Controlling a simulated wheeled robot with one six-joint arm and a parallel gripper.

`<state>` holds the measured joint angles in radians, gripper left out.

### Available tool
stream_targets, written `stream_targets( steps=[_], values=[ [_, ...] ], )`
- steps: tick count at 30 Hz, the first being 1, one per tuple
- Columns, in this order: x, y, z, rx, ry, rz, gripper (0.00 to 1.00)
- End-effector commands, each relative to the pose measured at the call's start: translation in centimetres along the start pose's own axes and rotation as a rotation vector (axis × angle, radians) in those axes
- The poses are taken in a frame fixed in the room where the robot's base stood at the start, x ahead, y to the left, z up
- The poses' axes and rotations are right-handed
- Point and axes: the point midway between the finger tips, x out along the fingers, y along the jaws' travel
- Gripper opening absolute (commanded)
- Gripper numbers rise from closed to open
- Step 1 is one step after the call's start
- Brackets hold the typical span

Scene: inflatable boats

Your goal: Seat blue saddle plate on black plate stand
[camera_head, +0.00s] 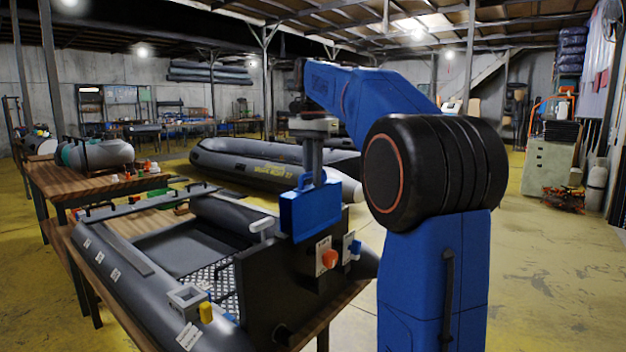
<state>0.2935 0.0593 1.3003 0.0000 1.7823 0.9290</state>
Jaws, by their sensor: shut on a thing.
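The blue saddle plate (311,212) is a blocky blue piece with a handle on top. It hangs upright in front of and above the dark upright board at the boat's near end. My gripper (313,178) points down and is shut on the plate's handle. The plate's lower edge overlaps the board's top in the picture; I cannot tell whether they touch. I cannot single out the black plate stand for certain; the dark upright board (262,290) is the nearest black thing under the plate.
A grey inflatable boat (150,290) lies on a wooden table. A grey square fitting (186,298) is on the tube.

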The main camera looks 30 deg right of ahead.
Motion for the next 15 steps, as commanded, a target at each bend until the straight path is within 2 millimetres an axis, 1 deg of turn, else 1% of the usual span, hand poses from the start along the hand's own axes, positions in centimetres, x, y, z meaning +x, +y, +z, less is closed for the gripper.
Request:
stream_targets(
  steps=[15],
  values=[
    [-2.5, 0.0, 0.0, 0.000, 0.001, -0.001, 0.00]
  ],
)
